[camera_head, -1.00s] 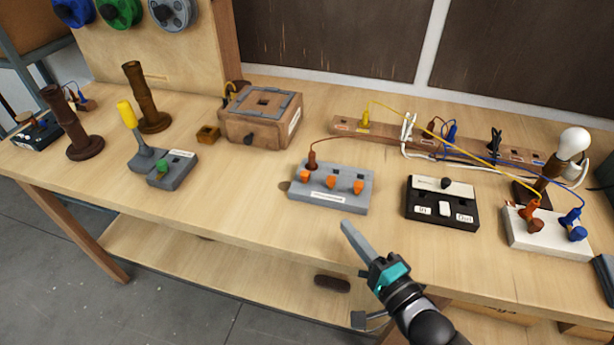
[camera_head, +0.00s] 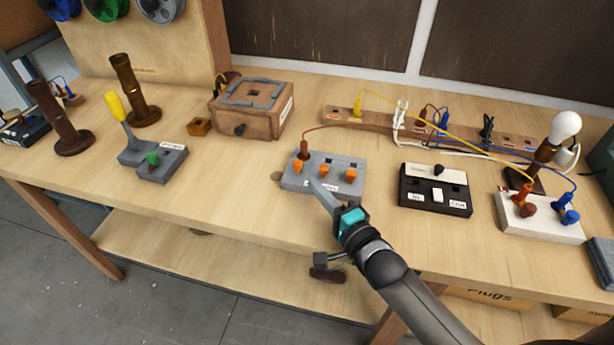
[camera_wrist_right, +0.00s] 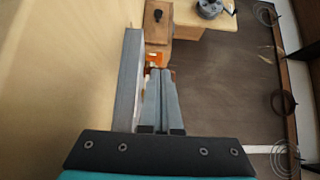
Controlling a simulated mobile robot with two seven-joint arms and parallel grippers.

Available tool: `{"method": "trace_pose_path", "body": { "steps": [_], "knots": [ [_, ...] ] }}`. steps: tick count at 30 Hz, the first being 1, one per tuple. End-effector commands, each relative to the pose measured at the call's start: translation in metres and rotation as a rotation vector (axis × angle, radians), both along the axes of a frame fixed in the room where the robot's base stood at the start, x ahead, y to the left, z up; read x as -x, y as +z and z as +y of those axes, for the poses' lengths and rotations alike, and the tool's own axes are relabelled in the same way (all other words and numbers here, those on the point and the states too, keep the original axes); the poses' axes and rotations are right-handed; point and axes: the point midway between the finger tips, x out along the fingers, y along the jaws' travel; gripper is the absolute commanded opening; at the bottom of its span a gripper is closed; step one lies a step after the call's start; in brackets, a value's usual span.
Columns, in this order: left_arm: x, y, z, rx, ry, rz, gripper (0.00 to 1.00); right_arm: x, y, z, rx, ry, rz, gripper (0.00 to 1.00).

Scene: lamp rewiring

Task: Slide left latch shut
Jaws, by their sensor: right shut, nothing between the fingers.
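A grey block (camera_head: 283,184) with a white label stands near the table's front edge in the head view. It carries three orange latches: the left latch (camera_head: 298,167), the middle latch (camera_head: 324,170) and the right latch (camera_head: 350,175). A brown plug stands in the block's back left corner. My right gripper (camera_head: 313,184) is shut and empty, its fingertips at the block's front, just below and between the left and middle latches. In the right wrist view, an orange latch (camera_wrist_right: 155,60) shows just beyond the shut fingertips (camera_wrist_right: 161,72). I cannot tell whether they touch it. My left gripper is out of view.
A black switch box (camera_head: 435,205) stands right of the block. A wooden box (camera_head: 250,108) with a dark knob stands behind and left. A brown cable runs from the plug to the wooden power strip (camera_head: 382,124).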

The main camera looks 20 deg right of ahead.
Motion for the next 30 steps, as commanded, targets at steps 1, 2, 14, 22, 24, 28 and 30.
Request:
{"method": "trace_pose_path", "body": {
  "steps": [1,2,14,22,24,28,30],
  "knots": [
    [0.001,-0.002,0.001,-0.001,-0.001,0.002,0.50,-0.009,0.000,0.002,0.000,-0.001,-0.002,0.00],
    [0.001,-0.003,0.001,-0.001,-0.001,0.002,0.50,-0.013,0.000,0.002,-0.001,0.000,-0.002,0.00],
    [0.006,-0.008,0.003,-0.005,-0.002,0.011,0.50,-0.042,0.000,0.009,-0.002,0.000,0.001,0.00],
    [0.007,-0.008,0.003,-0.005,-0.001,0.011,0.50,-0.043,0.000,0.009,-0.001,0.000,0.001,0.00],
    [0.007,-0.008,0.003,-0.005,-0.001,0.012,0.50,-0.043,0.000,0.008,-0.001,0.000,0.001,0.00],
    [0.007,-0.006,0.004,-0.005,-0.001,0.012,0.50,-0.051,0.001,0.003,0.002,0.001,0.000,0.00],
    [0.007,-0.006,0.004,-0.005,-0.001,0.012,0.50,-0.056,0.001,0.000,0.002,0.001,0.000,0.00]
  ]
}}
